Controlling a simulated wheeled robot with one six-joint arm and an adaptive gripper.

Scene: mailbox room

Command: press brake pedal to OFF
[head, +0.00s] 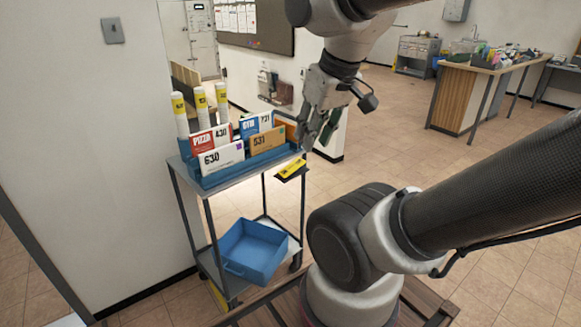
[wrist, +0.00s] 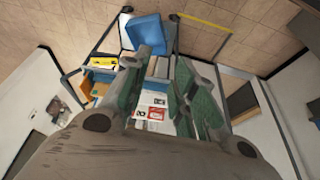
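A cart (head: 187,178) stands against the white wall. A yellow bar (head: 218,297) shows low at its left front side, partly hidden by the cart's frame; a long yellow bar low by the cart also shows in the wrist view (wrist: 205,24). I cannot tell for sure that it is the brake pedal. A yellow label on a dark plate (head: 291,169) hangs at the cart's right end, its text unreadable. My gripper (head: 318,137) is open and empty, above and beside the cart's right end, far above the low bar. Its spread fingers with green pads show in the wrist view (wrist: 168,65).
A blue tray (head: 200,182) with several numbered mail items and yellow-labelled tubes (head: 201,104) fills the cart's top. A blue bin (head: 254,252) sits on its lower shelf. A brown slatted surface (head: 262,310) is at the bottom. Tiled floor is free right of the cart.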

